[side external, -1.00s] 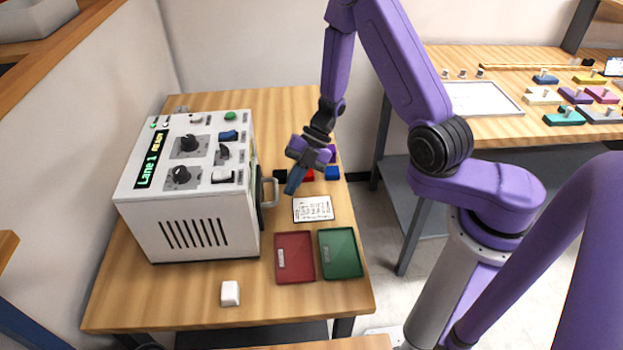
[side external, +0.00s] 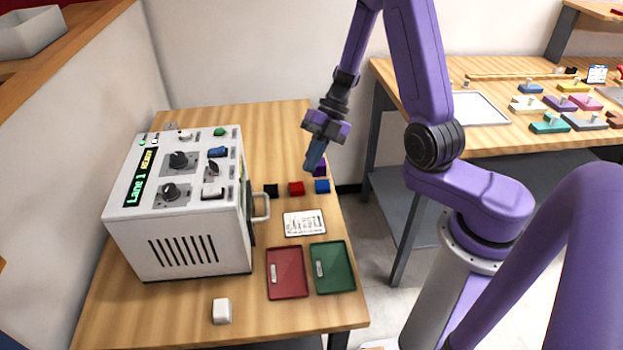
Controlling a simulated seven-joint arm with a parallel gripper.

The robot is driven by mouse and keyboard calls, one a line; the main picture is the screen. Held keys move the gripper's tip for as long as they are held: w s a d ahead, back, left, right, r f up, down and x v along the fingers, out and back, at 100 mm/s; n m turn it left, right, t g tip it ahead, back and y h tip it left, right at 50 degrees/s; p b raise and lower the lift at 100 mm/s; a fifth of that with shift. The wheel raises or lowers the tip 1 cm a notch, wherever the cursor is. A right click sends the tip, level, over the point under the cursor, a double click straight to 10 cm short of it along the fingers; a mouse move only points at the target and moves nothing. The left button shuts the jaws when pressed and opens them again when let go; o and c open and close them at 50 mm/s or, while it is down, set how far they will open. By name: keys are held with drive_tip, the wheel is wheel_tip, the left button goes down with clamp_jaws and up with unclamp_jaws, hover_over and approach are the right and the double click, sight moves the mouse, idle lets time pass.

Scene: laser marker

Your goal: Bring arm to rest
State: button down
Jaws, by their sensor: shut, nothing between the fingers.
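My gripper (side external: 313,162) hangs at the end of my purple arm, above the back right part of the wooden table (side external: 265,120). Its blue fingers are shut, point down and hold nothing. It is near a purple block (side external: 320,170), which is partly hidden behind it. A blue block (side external: 322,186), a red block (side external: 296,188) and a black block (side external: 271,191) lie in front of and below the fingers. The gripper looks raised above the blocks, though its exact height is hard to tell.
The white laser marker (side external: 190,245) stands on the left with its handle (side external: 262,206) toward the blocks. A printed card (side external: 304,223), red tray (side external: 287,282), green tray (side external: 335,270) and white block (side external: 222,311) lie nearer. Another bench (side external: 400,75) stands right. The table's back is clear.

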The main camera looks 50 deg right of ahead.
drive_tip(key=s+a+r+m+h, duration=0.2)
drive_tip(key=s+r+m, duration=0.3)
drive_tip(key=s, duration=0.5)
drive_tip(key=s+a+r+m+h, duration=0.2)
drive_tip(key=s+r+m+h, duration=0.3)
drive_tip(key=s+m, duration=0.5)
drive_tip(key=shift+s+a+r+m, duration=0.25)
drive_tip(key=shift+s+m, duration=0.05)
drive_tip(key=shift+s, duration=0.45)
